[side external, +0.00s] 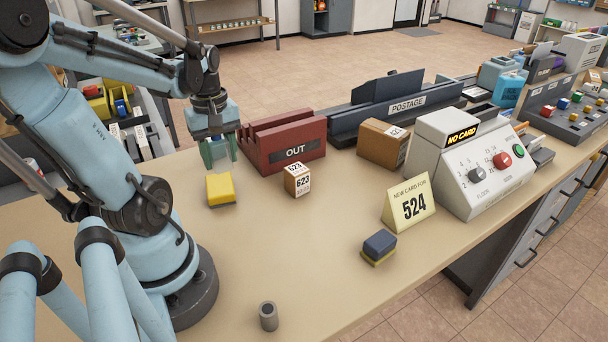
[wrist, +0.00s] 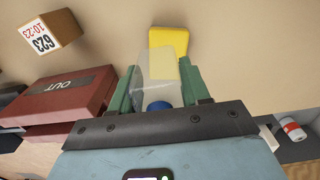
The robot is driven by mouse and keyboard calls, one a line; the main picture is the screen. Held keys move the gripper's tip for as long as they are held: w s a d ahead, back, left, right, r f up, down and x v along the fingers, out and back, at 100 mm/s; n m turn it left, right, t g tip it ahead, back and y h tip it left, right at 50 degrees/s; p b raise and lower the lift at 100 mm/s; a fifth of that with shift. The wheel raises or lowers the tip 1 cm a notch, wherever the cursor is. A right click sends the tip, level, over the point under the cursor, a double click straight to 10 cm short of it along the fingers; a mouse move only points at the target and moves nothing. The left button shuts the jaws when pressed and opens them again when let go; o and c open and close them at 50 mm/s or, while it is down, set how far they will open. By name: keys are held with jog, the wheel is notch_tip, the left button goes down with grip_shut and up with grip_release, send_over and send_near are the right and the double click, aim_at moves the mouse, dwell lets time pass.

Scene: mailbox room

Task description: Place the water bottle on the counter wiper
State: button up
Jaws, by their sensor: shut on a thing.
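My gripper (side external: 218,158) is shut on a clear, see-through water bottle (wrist: 161,64) with a blue cap (wrist: 159,106). The bottle sits between the green fingers in the wrist view; in the side view the fingers mostly hide it. A yellow sponge-like block (side external: 220,188) lies on the counter just below my gripper, and it shows just beyond the bottle in the wrist view (wrist: 170,40). A blue-topped block with a yellow base (side external: 379,246) lies farther right on the counter. I cannot tell for certain which block is the counter wiper.
A red OUT tray (side external: 285,142) stands close right of my gripper. A box marked 623 (side external: 297,180), a 524 card sign (side external: 409,206) and a grey control box (side external: 465,165) stand farther right. A grey cylinder (side external: 268,316) stands near the front edge. The counter's front middle is clear.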

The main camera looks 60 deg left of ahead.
aim_at(219, 184)
jog(key=shift+s+a+f, duration=0.2)
jog(key=shift+a+f, duration=0.15)
jog(key=shift+a, duration=0.2)
jog(key=shift+s+a+f, duration=0.2)
jog(key=shift+a+f, duration=0.1)
jog(key=shift+a, duration=0.25)
jog(key=shift+f, duration=2.05)
jog(key=shift+f, duration=0.1)
jog(key=o, duration=1)
jog(key=shift+o, duration=0.2)
notch_tip(219, 184, up, 12)
jog(key=shift+r, duration=0.1)
jog(key=w+d+f+m+t, duration=0.1)
jog(key=w+d+m+t, duration=0.2)
jog(key=w+d+m, duration=0.3)
jog(key=w+d+f+m+t, duration=0.1)
jog(key=w+d+m+t, duration=0.3)
jog(key=w+d+m, duration=0.3)
jog(key=d+m, duration=0.5)
jog(key=d, duration=0.2)
jog(key=shift+d, duration=0.3)
